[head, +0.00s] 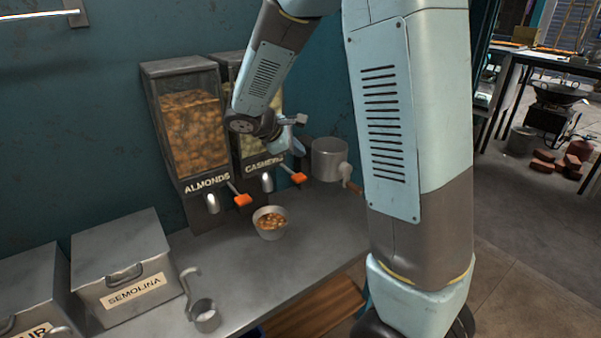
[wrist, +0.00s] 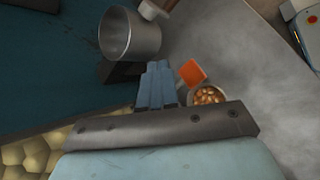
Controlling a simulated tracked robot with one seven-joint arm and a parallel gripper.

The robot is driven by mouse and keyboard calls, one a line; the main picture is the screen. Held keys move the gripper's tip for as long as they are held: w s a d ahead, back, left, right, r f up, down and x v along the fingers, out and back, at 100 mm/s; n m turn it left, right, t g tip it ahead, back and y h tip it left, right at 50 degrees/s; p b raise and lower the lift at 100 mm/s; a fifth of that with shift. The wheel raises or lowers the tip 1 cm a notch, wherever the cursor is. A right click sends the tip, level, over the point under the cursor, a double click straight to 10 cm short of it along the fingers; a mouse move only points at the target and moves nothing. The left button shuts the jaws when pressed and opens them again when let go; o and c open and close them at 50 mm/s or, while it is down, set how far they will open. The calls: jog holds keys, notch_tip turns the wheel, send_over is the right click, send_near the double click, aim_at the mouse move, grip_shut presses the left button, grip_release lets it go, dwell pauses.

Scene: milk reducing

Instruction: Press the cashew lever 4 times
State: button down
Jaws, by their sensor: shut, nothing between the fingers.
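The cashew dispenser (head: 250,125) stands against the wall, its label partly covered by my arm. Its lever has an orange tip (head: 299,178) sticking out to the right of the metal spout. The orange tip also shows in the wrist view (wrist: 192,72), just right of my fingers. My gripper (head: 297,150) is shut and empty, close above the lever; I cannot tell whether it touches it. Its closed blue-grey fingers also show in the wrist view (wrist: 157,80). A small cup (head: 270,224) holding nuts stands on the counter below the dispensers; it also shows in the wrist view (wrist: 208,96).
The almond dispenser (head: 188,125) with its own orange lever (head: 243,200) stands to the left. A metal pot (head: 327,160) is close right of my gripper. A semolina box (head: 120,265) and a ladle (head: 205,314) are at the left. The counter around the cup is clear.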

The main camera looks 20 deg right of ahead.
jog(key=s+d+r+m+t+y, duration=0.1)
jog(key=s+r+m+y, duration=0.3)
jog(key=s, duration=0.9)
jog(key=s+r+m+y, duration=0.4)
jog(key=s+r+m, duration=0.4)
jog(key=s, duration=0.6)
jog(key=shift+s+d+r+m+t, duration=0.3)
jog(key=shift+d+r+m+t, duration=0.1)
jog(key=shift+m, duration=0.4)
jog(key=shift+a, duration=0.2)
